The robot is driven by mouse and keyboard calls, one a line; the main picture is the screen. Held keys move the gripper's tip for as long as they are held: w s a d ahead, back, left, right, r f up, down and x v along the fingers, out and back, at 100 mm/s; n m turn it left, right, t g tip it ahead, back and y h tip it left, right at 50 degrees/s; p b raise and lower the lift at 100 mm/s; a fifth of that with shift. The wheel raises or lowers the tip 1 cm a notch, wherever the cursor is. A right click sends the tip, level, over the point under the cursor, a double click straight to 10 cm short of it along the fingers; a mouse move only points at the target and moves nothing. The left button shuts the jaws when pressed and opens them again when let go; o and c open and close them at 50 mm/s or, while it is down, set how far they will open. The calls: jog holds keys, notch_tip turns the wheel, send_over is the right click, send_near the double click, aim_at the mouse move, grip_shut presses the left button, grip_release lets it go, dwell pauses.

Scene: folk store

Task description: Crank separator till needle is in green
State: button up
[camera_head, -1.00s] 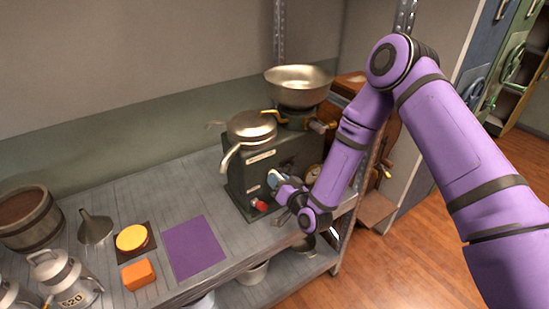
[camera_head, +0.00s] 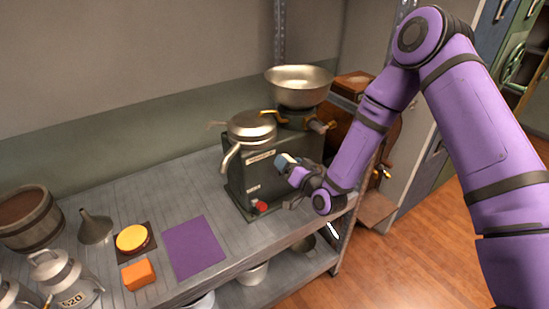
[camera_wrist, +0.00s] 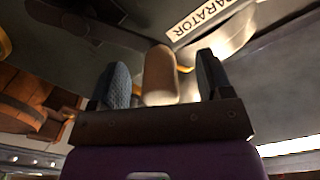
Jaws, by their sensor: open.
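The separator (camera_head: 240,185) is a dark green box on the grey bench, with a lidded metal pan and spout on its left top and a metal bowl (camera_head: 300,78) on its right top. Its red knob (camera_head: 262,206) is low on the front. My gripper (camera_head: 287,163) is at its front face. In the wrist view my two fingers (camera_wrist: 161,72) are apart, with a rounded tan handle (camera_wrist: 160,76) between them. A gap shows on each side of the handle. The "SEPARATOR" label (camera_wrist: 200,18) is beyond it. The needle cannot be seen; my arm covers the gauge's side.
The bench's left part holds a purple mat (camera_head: 193,247), an orange block (camera_head: 138,274), a yellow round item (camera_head: 132,238), a funnel (camera_head: 95,227), a wooden bucket (camera_head: 30,220) and milk cans (camera_head: 65,278). A wooden barrel (camera_head: 345,125) stands behind my arm.

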jog(key=v, duration=0.9)
dwell(0.8)
jog(key=d+r+n+g+h, duration=0.1)
jog(key=d+r+g+h, duration=0.25)
jog(key=d+r, duration=0.55)
jog(key=d+r+n+g+h, duration=0.15)
jog(key=d+r+h, duration=0.25)
jog(key=r, duration=0.9)
jog(key=s+d+r+m+g, duration=0.1)
jog(key=s+d+r, duration=0.2)
jog(key=s, duration=0.6)
jog(key=s+d+r+m+g+h, duration=0.1)
jog(key=s+d+r+g, duration=0.1)
jog(key=s+r, duration=0.3)
jog(key=s+d+r+m+g+h, duration=0.1)
jog(key=s+d+r, duration=0.3)
jog(key=s, duration=1)
jog(key=shift+r+g, duration=0.3)
jog(key=shift+g, duration=0.1)
